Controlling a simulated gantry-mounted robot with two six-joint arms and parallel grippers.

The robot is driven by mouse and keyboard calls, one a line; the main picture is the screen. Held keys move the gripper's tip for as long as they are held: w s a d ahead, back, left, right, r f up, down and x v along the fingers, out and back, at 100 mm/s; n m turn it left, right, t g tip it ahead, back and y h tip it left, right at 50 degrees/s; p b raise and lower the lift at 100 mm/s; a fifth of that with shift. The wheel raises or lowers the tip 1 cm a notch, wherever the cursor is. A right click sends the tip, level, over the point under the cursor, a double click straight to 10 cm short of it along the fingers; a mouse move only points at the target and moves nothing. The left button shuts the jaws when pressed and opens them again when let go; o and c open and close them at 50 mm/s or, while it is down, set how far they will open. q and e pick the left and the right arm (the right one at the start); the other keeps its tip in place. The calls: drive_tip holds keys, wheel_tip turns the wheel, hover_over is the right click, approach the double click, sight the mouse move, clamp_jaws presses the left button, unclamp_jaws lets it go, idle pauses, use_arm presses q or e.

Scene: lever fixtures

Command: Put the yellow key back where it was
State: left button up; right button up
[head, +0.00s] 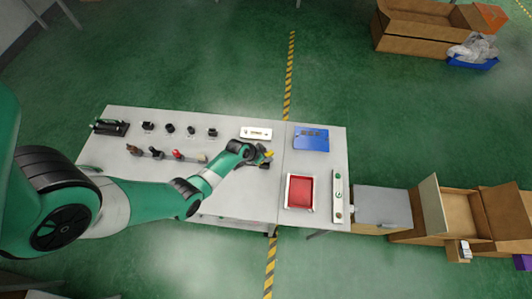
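My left arm reaches in from the left across the grey table. My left gripper (265,158) is over the table, just below a white panel (256,133) with small dark marks. A small yellow piece, which looks like the yellow key (269,153), shows at the dark fingertips, and the gripper appears shut on it. The key is tiny here and partly hidden by the fingers. My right gripper is not in view.
The grey table (225,190) bears several black knobs and levers at left, a blue box (311,139), a red tray (299,192) and a white button strip (338,196). Open cardboard boxes (460,212) stand on the floor at right.

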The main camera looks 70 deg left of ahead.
use_arm(q)
drive_tip(key=shift+o, duration=0.8)
drive_tip(key=shift+r+p, duration=0.3)
drive_tip(key=p+v, duration=0.8)
drive_tip(key=v, duration=0.3)
drive_tip(key=shift+s+r, duration=0.25)
drive_tip(key=shift+r, duration=0.05)
drive_tip(key=shift+d, duration=0.1)
